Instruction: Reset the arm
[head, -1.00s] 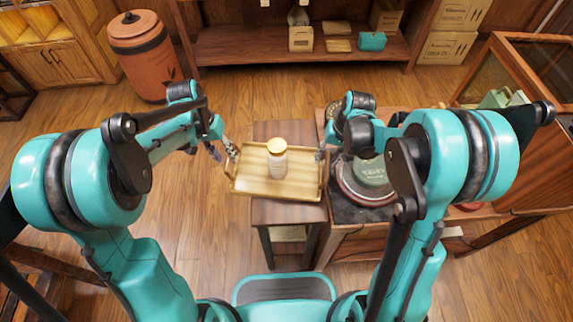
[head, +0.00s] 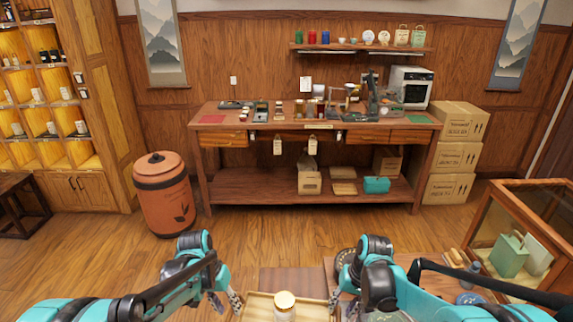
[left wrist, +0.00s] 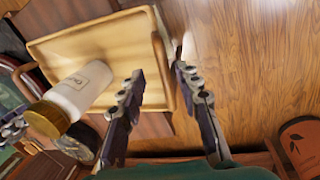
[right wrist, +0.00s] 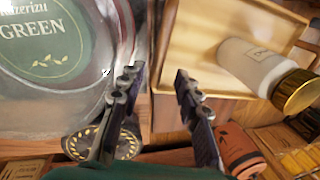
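A light wooden tray (head: 256,303) sits at the bottom middle of the head view, partly cut off. A white jar with a gold lid (head: 285,306) stands on it; the jar also shows in both wrist views (left wrist: 82,90) (right wrist: 257,66). My left gripper (head: 231,303) is at the tray's left end; in the left wrist view its fingers (left wrist: 160,78) are apart, with the tray's end near the gap. My right gripper (head: 343,305) is at the tray's right end; in the right wrist view its fingers (right wrist: 158,76) are apart beside the tray's edge.
A terracotta bin (head: 165,195) stands at left. A long workbench (head: 320,126) with tools lines the back wall. Stacked cartons (head: 455,155) and a glass-sided case (head: 535,230) are at right. Open floor lies before the bench.

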